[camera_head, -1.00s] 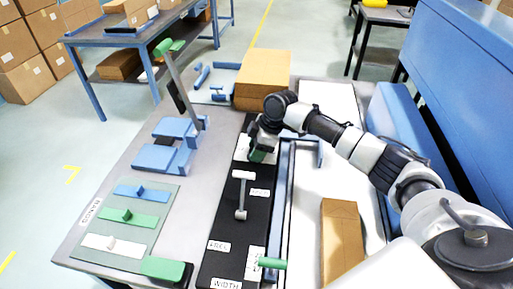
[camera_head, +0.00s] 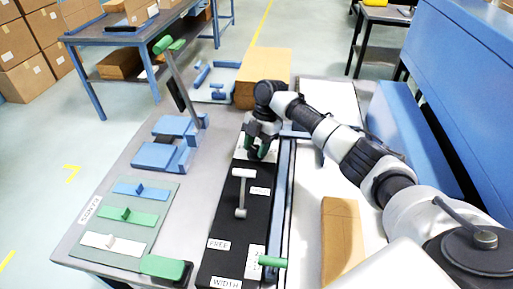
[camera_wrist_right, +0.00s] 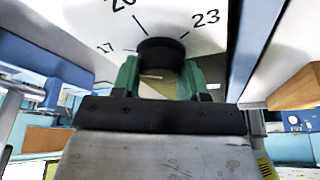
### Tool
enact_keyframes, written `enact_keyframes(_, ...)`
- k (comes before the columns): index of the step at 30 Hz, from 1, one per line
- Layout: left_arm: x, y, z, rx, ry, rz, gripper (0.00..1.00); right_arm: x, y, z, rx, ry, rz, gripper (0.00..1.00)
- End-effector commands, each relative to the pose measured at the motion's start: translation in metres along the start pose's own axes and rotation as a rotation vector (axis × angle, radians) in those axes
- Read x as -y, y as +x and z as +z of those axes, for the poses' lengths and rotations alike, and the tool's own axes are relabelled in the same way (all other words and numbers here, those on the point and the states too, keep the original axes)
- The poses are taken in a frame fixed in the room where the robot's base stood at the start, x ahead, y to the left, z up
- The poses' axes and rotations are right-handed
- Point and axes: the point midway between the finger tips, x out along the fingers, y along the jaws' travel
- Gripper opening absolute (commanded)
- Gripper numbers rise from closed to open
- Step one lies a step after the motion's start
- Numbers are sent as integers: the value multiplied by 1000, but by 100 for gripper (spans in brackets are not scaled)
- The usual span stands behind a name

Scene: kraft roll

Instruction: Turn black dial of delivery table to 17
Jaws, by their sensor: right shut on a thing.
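The black dial (camera_wrist_right: 162,52) is a short round knob on a white scale plate, with the printed numbers 17, 20 and 23 around it in the right wrist view. My right gripper (camera_wrist_right: 160,80) has its two green fingers on either side of the dial and is shut on it. A pale mark shows on the dial's face between the fingers; which number the dial is set to I cannot tell. In the head view the right gripper (camera_head: 259,152) points down at the far end of the black panel and hides most of the dial. My left gripper is not in view.
A lever (camera_head: 240,193) stands on the black panel (camera_head: 225,225), close to my gripper. A blue rail (camera_head: 279,210) runs along the panel's right side. A cardboard box (camera_head: 263,75) stands behind the gripper, and a brown packet (camera_head: 341,240) lies at right.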

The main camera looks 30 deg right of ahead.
Motion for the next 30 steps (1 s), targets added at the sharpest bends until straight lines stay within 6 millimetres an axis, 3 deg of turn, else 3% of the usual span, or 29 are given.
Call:
enact_keyframes(9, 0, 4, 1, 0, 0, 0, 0, -1, 0, 0, 1, -106, -42, 20)
enact_keyframes(25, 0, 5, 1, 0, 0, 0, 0, -1, -1, 0, 2, -126, -50, 20)
enact_keyframes(26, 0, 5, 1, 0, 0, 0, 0, -1, -1, 0, 1, -126, -50, 48)
enact_keyframes(30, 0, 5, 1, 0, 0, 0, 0, -1, 0, 0, 1, -125, -50, 67)
